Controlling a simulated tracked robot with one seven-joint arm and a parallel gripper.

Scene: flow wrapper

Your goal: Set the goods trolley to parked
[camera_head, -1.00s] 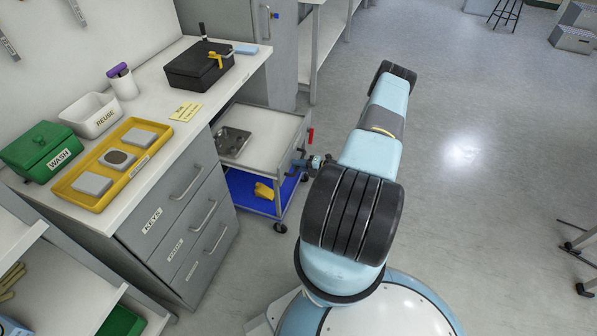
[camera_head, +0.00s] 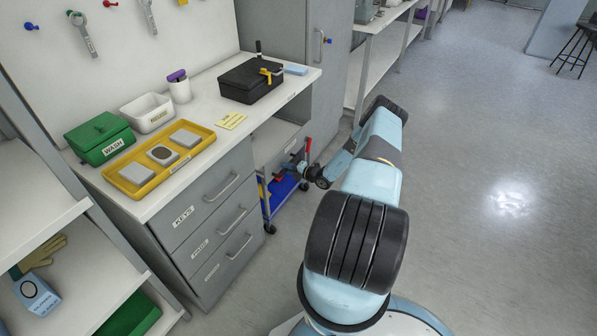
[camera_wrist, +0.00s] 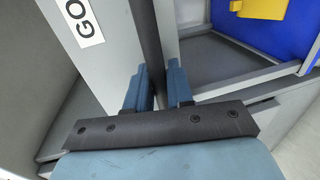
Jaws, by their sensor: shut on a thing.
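The goods trolley (camera_head: 274,142) stands in the bay under the worktop, right of the drawers, with most of its top hidden beneath the bench. Its blue lower shelf (camera_head: 284,191) and a red part (camera_head: 308,147) at its outer end show. My gripper (camera_head: 300,163) is at the trolley's outer end. In the wrist view my gripper (camera_wrist: 152,76) is shut on a dark upright bar (camera_wrist: 147,30), which looks like the trolley's handle. A panel with a label (camera_wrist: 82,20) starting "GO" is left of it. The blue shelf (camera_wrist: 290,30) is at upper right.
The drawer unit (camera_head: 213,222) stands close on the trolley's left, and a grey cabinet (camera_head: 290,55) stands behind. The worktop (camera_head: 215,108) holds a yellow tray (camera_head: 112,180), boxes and a black case (camera_head: 250,85). Open floor (camera_head: 470,220) lies to the right.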

